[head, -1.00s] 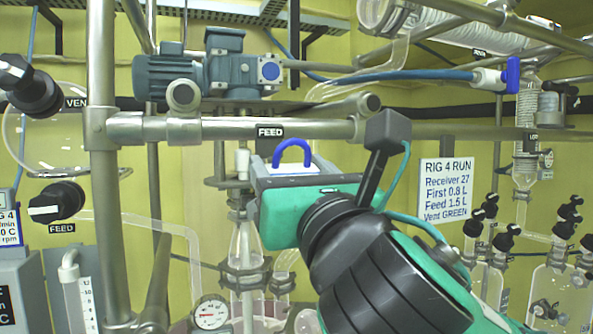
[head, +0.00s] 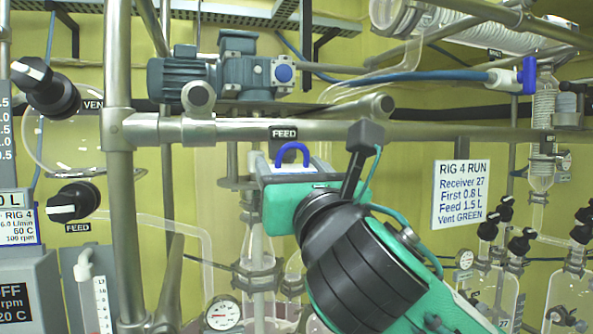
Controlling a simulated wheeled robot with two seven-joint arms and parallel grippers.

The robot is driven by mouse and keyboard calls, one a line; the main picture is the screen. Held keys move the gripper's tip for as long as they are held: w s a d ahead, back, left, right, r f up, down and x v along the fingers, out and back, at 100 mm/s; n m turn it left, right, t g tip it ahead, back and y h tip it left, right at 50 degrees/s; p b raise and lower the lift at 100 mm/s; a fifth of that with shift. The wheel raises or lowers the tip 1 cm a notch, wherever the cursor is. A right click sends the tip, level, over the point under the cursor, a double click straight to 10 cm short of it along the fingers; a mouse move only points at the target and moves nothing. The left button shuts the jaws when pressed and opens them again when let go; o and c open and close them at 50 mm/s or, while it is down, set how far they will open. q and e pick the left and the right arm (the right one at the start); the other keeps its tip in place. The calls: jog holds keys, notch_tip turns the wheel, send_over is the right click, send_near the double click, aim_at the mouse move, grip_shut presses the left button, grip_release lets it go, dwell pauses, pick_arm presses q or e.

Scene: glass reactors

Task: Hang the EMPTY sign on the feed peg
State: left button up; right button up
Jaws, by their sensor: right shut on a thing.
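My right gripper (head: 285,176) is in the middle of the head view, seen from behind, shut on the sign. Only the sign's blue hook (head: 292,148) and a thin white strip show above the gripper. The sign's face and any lettering are hidden. A black FEED label (head: 284,133) sits on the horizontal steel rail, just above and slightly left of the hook. The feed peg itself cannot be made out clearly. The hook appears just below the label, and I cannot tell whether it touches anything. My left gripper is not in view.
The steel rail (head: 240,131) crosses behind the hook, with a motor (head: 215,72) above it. A vertical post (head: 118,200) and black knobs (head: 75,202) stand to the left. Glassware (head: 257,250) is below. A RIG 4 RUN notice (head: 462,194) hangs at right.

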jog(key=shift+w+a+r, duration=0.1)
jog(key=shift+w+a, duration=0.1)
jog(key=shift+w, duration=0.45)
jog(key=shift+w+a, duration=0.15)
jog(key=shift+w, duration=0.5)
jog(key=shift+w+a, duration=0.1)
jog(key=shift+w, duration=0.15)
jog(key=shift+s+f, duration=0.2)
jog(key=shift+f, duration=0.15)
jog(key=shift+w+a+f+b, duration=0.1)
jog(key=shift+f+b, duration=0.2)
jog(key=shift+b, duration=0.05)
jog(key=o, duration=1.1)
jog(key=shift+c, duration=0.2)
jog(key=shift+c, duration=1)
